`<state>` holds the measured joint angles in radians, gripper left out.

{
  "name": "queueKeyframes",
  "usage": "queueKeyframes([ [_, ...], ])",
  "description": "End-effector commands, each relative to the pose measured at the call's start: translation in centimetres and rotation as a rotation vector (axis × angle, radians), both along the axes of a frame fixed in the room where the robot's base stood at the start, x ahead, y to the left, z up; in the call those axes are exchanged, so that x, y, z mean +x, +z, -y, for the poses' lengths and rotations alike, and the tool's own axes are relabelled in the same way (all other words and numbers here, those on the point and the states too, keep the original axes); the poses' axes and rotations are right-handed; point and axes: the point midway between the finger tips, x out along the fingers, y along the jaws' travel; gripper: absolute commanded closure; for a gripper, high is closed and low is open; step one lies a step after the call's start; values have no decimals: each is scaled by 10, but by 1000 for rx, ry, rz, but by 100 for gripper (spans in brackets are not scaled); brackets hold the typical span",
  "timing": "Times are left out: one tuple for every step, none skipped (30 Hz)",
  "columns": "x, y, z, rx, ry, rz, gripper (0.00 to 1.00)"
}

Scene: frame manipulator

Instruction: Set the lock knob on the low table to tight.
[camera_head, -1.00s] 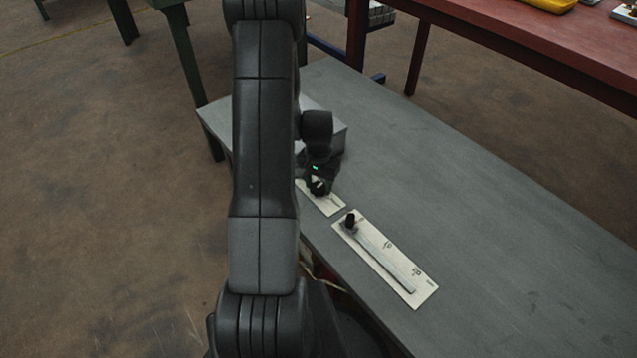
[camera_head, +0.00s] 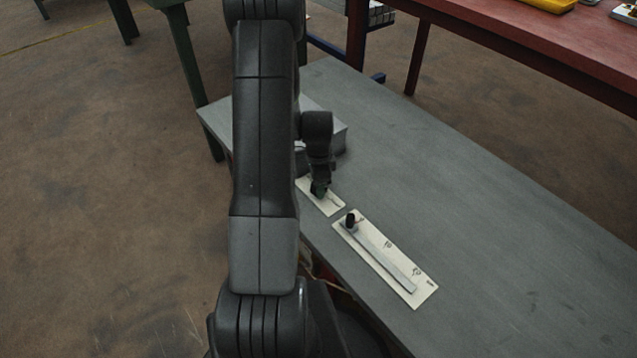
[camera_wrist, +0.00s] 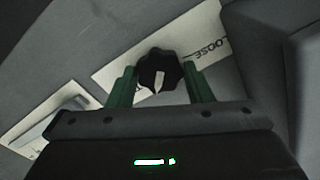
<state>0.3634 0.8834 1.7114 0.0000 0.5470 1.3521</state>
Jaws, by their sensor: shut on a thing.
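The lock knob (camera_wrist: 160,72) is a dark, lobed knob with a pale pointer mark, on a white plate (camera_wrist: 115,68) printed "LOOSE" at one end. In the wrist view my gripper (camera_wrist: 160,84) has its green fingers on both sides of the knob and is shut on it. The pointer points toward the bottom of that view, away from the "LOOSE" print. In the head view my gripper (camera_head: 319,190) is down at the plate (camera_head: 330,205) on the low table (camera_head: 470,230), and it hides most of the knob.
A second white plate with a slider track (camera_head: 385,262) and small dark handle (camera_head: 351,221) lies close beside the knob plate. The table's right side is clear. A red table (camera_head: 520,40) stands beyond.

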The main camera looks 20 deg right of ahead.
Motion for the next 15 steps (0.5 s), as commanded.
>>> queueKeyframes([
  [0, 0, 0, 0, -42, 1, 77],
  [0, 0, 0, 0, -70, 1, 77],
  [0, 0, 0, 0, -108, 1, 77],
  [0, 0, 0, 0, -136, 1, 77],
  [0, 0, 0, 0, -163, 1, 77],
  [0, 0, 0, 0, -199, 1, 77],
  [0, 0, 0, 0, -225, 1, 77],
  [0, 0, 0, 0, -251, 1, 77],
  [0, 0, 0, 0, -284, 1, 77],
  [0, 0, 0, 0, -308, 1, 77],
  [0, 0, 0, 0, -332, 1, 77],
  [0, 0, 0, 0, -361, 1, 77],
  [0, 0, 0, 0, -381, 1, 77],
  [0, 0, 0, 0, -401, 1, 77],
  [0, 0, 0, 0, -426, 1, 77],
])
